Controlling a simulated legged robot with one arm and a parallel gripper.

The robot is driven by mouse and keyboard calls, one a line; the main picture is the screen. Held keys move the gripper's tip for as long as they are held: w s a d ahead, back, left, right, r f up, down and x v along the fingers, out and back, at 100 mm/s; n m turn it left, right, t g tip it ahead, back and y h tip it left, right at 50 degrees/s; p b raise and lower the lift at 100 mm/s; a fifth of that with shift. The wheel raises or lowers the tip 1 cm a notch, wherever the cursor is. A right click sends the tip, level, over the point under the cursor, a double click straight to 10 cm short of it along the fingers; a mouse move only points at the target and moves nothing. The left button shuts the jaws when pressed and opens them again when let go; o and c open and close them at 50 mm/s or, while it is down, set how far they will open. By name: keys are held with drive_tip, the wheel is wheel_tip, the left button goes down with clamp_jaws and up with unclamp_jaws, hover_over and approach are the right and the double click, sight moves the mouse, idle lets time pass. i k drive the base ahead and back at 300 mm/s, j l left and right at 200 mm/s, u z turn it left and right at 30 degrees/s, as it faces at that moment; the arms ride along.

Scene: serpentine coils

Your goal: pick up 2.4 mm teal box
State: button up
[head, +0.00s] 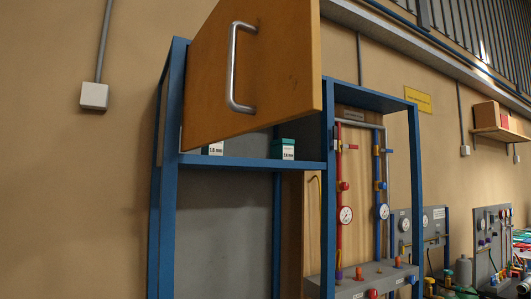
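The left box (213,149) is partly hidden behind the cabinet's wooden door. The right box (284,149) shows more of its teal top. The labels end in "mm", but the numbers are too small to read surely, so I cannot tell whether either is the 2.4 mm box. My gripper is not in view.
The wooden door (285,60), with a metal handle (233,70), is swung up and hangs out above the shelf. Right of it is a panel with red and blue pipes and gauges (345,214). Further right are more gauge panels (490,228) and a wall shelf with a carton (488,115).

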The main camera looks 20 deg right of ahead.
sight(282, 148)
drive_tip(key=i+l+u, duration=0.1)
drive_tip(key=l, duration=0.35)
drive_tip(key=i+l+u, duration=0.1)
drive_tip(key=l, duration=0.35)
drive_tip(key=i+l, duration=0.25)
drive_tip(key=l, duration=0.2)
drive_tip(key=i+l+u, duration=0.15)
drive_tip(key=l, duration=0.3)
drive_tip(key=i+l+u, duration=0.1)
drive_tip(key=l, duration=0.4)
